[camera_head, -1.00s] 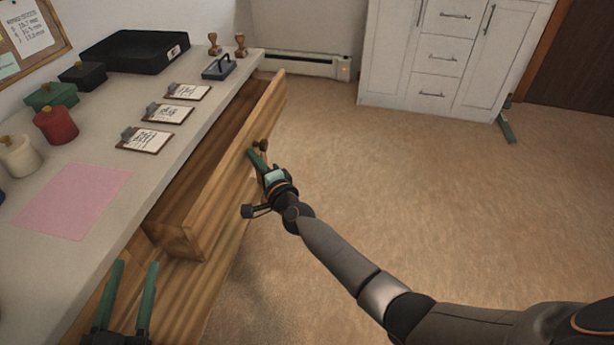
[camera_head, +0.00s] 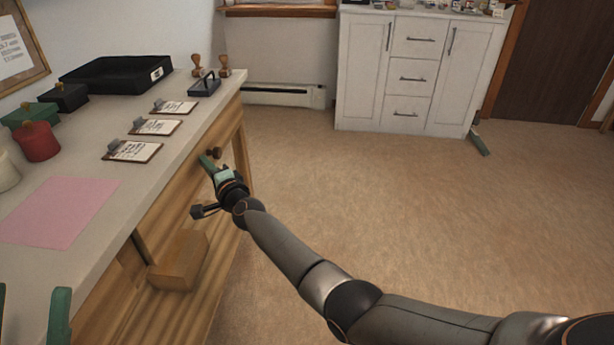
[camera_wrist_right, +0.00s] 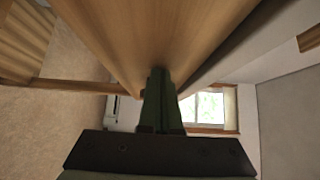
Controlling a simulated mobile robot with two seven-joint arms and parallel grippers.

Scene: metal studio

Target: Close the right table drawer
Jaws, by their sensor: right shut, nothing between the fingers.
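The right table drawer's wooden front (camera_head: 180,197) lies close along the table's edge in the head view, with no open drawer inside visible. Whether it is fully flush I cannot tell. My right gripper (camera_head: 206,162) is shut and empty, its green fingertips at the drawer front beside a dark round knob (camera_head: 216,152). In the right wrist view the shut fingers (camera_wrist_right: 160,75) point along a broad wooden surface (camera_wrist_right: 155,30); contact is unclear. My left gripper (camera_head: 30,300) is at the lower left edge, its two green fingers apart, partly cut off.
A wooden block-like part (camera_head: 180,262) sticks out below the tabletop. The tabletop (camera_head: 125,195) holds clipboards, pots, a pink sheet (camera_head: 60,212) and a black tray (camera_head: 115,75). A white cabinet (camera_head: 365,75) stands at the back.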

